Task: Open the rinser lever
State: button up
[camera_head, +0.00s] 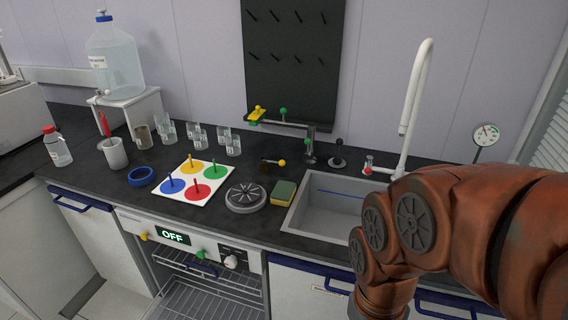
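A round grey disc with a spoked top (245,197), which looks like the rinser, sits on the dark counter left of the sink. Behind it is a small dark fitting with a short lever ending in a yellow knob (281,162). I cannot tell for sure which lever belongs to the rinser. My orange arm fills the lower right, over the sink's right side. My gripper is not in view.
A yellow-green sponge (283,193) lies between the disc and the sink (330,200). A tall white faucet (415,100) rises behind the sink. A board with coloured discs (193,183), a blue ring (142,176) and several beakers (167,132) stand left.

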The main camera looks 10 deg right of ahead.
aim_at(264, 161)
jog(key=u, duration=3.15)
jog(key=k, duration=0.5)
jog(key=z, duration=2.1)
jog(key=i, duration=0.5)
jog(key=z, duration=0.05)
